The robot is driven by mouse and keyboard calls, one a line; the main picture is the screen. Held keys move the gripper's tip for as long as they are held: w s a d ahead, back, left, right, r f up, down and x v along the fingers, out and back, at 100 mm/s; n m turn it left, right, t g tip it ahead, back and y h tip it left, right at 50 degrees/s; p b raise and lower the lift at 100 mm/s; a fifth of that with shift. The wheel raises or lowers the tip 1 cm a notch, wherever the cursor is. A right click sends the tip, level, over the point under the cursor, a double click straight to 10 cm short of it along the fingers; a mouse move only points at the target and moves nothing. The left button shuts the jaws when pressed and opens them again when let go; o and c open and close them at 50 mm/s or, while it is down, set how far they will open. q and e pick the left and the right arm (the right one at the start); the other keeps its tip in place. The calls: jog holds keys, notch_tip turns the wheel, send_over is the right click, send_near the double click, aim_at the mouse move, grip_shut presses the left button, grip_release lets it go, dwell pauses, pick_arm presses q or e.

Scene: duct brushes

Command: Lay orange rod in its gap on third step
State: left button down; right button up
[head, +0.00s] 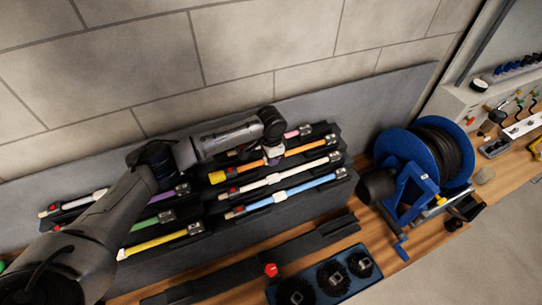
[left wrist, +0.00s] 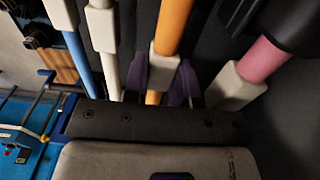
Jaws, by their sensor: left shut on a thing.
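The orange rod (head: 300,149) lies along the third step up of the stepped black rack (head: 290,215), between the pink rod (head: 297,132) behind it and a white rod (head: 290,175) in front. My left gripper (head: 273,156) reaches over from behind and is shut on the orange rod. In the left wrist view, purple fingers (left wrist: 162,82) stand on both sides of the orange rod (left wrist: 172,28), near a white collar on it. The fingers partly hide the rod, and I cannot tell whether it is fully seated. My right gripper is not in view.
A blue rod (head: 290,192) lies on the lowest step. Green (head: 150,222) and yellow (head: 160,243) rods lie on the rack's left part. A blue hose reel (head: 408,165) stands to the right; a tray of round brushes (head: 325,280) is in front. A wall rises close behind.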

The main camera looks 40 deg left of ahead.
pick_arm(q)
jog(key=c, duration=0.8)
grip_release()
jog(key=shift+s+f, duration=0.1)
jog(key=shift+f, duration=0.05)
jog(key=shift+c, duration=0.2)
notch_tip(320, 180, up, 14)
jog(key=b, duration=0.1)
jog(key=shift+d+b, duration=0.15)
jog(key=shift+b, duration=0.15)
